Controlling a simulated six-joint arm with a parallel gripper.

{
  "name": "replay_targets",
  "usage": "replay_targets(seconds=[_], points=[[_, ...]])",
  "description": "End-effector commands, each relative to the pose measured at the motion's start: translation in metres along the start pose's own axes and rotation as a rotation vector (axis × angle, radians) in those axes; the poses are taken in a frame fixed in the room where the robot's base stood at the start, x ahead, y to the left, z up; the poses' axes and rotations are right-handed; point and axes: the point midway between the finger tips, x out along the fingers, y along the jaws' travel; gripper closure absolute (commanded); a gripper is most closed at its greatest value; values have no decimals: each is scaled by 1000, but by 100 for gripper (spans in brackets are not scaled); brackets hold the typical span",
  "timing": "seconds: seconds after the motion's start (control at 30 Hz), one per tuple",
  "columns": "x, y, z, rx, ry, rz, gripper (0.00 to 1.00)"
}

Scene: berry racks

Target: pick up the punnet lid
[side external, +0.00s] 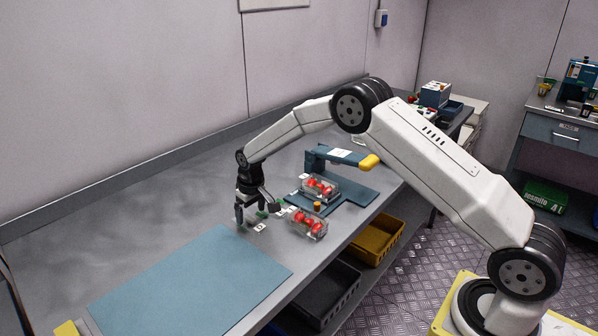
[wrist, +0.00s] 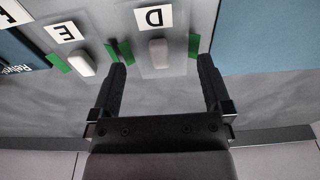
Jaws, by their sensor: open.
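My gripper (side external: 246,216) points down low over the grey bench, left of the berry punnets. In the wrist view my gripper (wrist: 164,60) is open, with nothing visibly held. A small pale raised grip (wrist: 158,52) lies between its fingers, on what looks like a clear flat lid, with a green strip (wrist: 193,46) on either side. The lid's edges are faint, and I cannot tell whether the fingers touch it. A second pale grip (wrist: 82,63) lies to the left. In the side view the lids are too small to tell apart.
Two clear punnets with red berries (side external: 308,223) (side external: 320,187) stand right of my gripper. White cards marked D (wrist: 153,17) and E (wrist: 64,32) lie by the grips. A blue mat (side external: 190,285) covers the near bench. A blue fixture (side external: 340,156) stands behind the punnets.

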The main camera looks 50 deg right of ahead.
Motion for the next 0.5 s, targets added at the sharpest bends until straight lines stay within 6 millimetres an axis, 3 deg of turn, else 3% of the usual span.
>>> replay_targets(seconds=[0.2, 0.5], points=[[20, 0, 0, 0, 1, 0, 0], [23, 0, 0, 0, 2, 1, 0]])
